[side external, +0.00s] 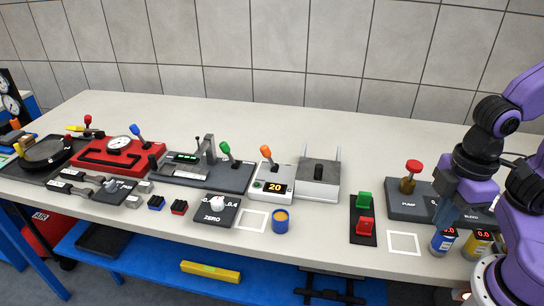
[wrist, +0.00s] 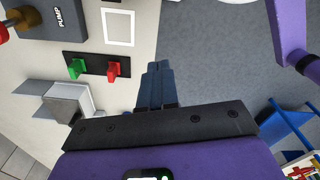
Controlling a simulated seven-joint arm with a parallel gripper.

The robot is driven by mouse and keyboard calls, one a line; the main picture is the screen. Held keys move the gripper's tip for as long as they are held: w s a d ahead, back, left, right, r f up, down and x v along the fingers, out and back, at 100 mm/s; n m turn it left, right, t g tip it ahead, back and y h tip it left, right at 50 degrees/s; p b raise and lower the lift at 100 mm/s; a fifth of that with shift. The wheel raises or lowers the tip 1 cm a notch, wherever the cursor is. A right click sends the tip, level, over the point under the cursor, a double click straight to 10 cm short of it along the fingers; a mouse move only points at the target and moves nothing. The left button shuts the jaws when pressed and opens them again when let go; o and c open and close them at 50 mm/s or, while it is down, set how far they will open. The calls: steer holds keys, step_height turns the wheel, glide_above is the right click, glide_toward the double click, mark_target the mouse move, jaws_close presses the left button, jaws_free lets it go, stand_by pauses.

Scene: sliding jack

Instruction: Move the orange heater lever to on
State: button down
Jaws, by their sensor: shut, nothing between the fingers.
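The orange heater lever (side external: 266,152) stands up from the back of a small white unit (side external: 272,188) with a display reading 20, near the middle of the bench. I cannot tell its exact setting from its tilt. My gripper (side external: 441,222) is far to the right of the lever, pointing down near the blue and yellow cans. In the wrist view its blue fingers (wrist: 158,68) are together with nothing between them. The lever does not show in the wrist view.
A grey-topped block (side external: 318,180) stands right of the lever unit, and a green-handled lever (side external: 225,148) stands left. Green and red switches (side external: 364,213), a red-knobbed pump unit (side external: 413,185) and a blue cup (side external: 281,220) are nearby. The bench behind is clear.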

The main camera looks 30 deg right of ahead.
steer(key=c, duration=1.3)
jaws_free()
steer(key=o, duration=0.4)
steer(key=shift+a+f+m, duration=0.1)
steer(key=shift+a+m, duration=0.05)
steer(key=shift+m, duration=0.35)
steer(key=shift+c, duration=0.2)
steer(key=w+a+m+g+y, duration=0.3)
steer(key=w+a+m+g, duration=0.15)
steer(key=m, duration=0.55)
steer(key=m+t+y, duration=0.8)
steer(key=m+t, duration=0.4)
steer(key=m, duration=1.5)
glide_toward(264, 146)
steer(key=x, duration=1)
steer(key=shift+a+f, duration=0.1)
steer(key=shift+f, duration=0.25)
